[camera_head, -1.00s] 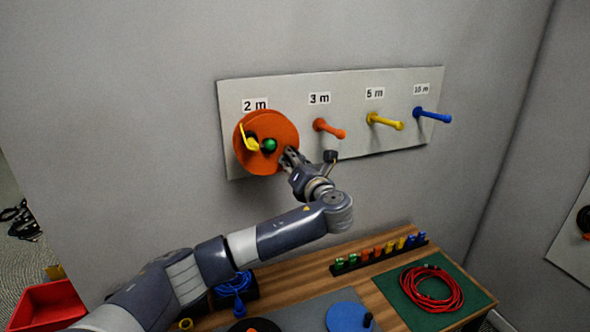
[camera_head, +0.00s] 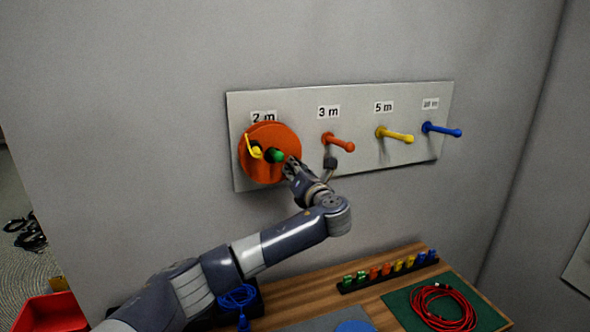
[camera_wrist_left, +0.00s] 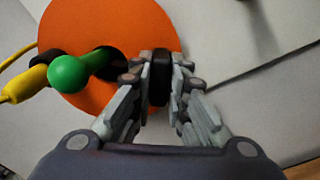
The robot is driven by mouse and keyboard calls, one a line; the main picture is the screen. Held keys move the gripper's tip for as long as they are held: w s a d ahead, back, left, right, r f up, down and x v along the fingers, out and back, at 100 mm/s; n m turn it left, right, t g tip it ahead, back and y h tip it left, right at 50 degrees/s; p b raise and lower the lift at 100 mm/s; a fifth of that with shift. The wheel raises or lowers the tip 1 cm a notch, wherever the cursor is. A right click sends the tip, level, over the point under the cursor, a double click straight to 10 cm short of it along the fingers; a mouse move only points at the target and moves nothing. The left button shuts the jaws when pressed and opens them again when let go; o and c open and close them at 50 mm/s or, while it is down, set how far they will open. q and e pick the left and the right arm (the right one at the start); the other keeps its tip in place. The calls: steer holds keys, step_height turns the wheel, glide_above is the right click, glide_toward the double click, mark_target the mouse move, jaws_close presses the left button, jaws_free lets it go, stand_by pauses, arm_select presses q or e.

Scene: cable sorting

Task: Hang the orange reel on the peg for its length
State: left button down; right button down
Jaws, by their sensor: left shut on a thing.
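The orange reel (camera_head: 287,143) is at the left end of the peg board, under the 2 m label. The green peg (camera_head: 276,156) passes through its centre hole, with the round green tip in front of the reel. The wrist view also shows the green tip (camera_wrist_left: 70,74) and the reel's orange face (camera_wrist_left: 85,25). A yellow plug (camera_wrist_left: 24,84) on a yellow cable hangs beside the tip. My left gripper (camera_head: 290,164) is shut on the reel's black handle (camera_wrist_left: 161,77) at the reel's right side. Whether the reel touches the board is hidden. My right gripper is out of view.
The board (camera_head: 300,107) also bears an orange 3 m peg (camera_head: 340,142), a yellow 5 m peg (camera_head: 396,135) and a blue 10 m peg (camera_head: 442,129), all empty. Below is a wooden table with a rack of coloured plugs (camera_head: 390,270) and a red cable coil (camera_head: 440,308).

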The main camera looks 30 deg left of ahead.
arm_select(q)
steer(key=c, duration=1.5)
jaws_free()
